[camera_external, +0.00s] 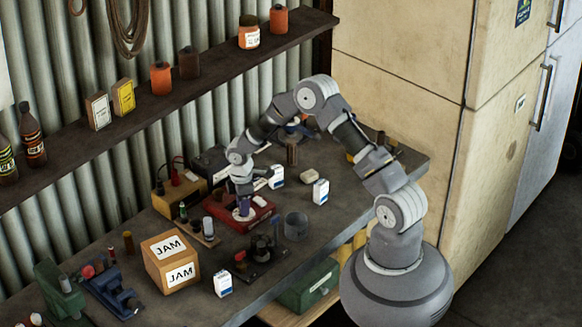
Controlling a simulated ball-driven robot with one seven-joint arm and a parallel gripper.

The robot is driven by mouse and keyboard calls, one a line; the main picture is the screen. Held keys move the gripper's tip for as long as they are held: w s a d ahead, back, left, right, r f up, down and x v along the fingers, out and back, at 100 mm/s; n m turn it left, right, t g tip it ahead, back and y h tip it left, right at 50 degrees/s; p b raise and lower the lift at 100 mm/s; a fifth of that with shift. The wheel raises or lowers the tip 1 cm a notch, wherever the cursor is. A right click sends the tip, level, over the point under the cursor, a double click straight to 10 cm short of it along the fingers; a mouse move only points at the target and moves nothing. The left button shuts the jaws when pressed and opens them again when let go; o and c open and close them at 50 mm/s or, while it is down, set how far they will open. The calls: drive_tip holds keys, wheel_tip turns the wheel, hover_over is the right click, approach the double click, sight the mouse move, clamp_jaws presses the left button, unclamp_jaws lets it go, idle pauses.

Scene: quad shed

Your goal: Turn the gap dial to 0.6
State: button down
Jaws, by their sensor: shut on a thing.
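A red flat device (263,208) lies on the workbench near its middle. A small round pale and purple part (243,213), which looks like the dial, sits on its top. My gripper (243,204) points down and is shut on this dial from above. The fingers cover much of it, and its markings are too small to read. A small white piece (260,200) is on the red device to the right of my gripper.
A JAM box (171,262) stands at the front left, with a small stand (204,231) close to the red device. White cartons (321,191) and a grey cup (296,226) are to the right. A black box (215,163) stands behind. A shelf (160,105) runs along the wall.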

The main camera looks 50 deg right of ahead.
drive_tip(key=shift+m, duration=0.3)
drive_tip(key=m+b, duration=0.1)
drive_tip(key=m, duration=0.2)
drive_tip(key=shift+m, duration=0.3)
drive_tip(key=shift+w+m+b, duration=0.1)
drive_tip(key=shift+m+b, duration=0.2)
drive_tip(key=shift+m, duration=1.4)
drive_tip(key=c, duration=0.9)
unclamp_jaws()
wheel_tip(320, 180, up, 8)
drive_tip(key=shift+f+p, duration=0.1)
drive_tip(key=shift+p, duration=0.6)
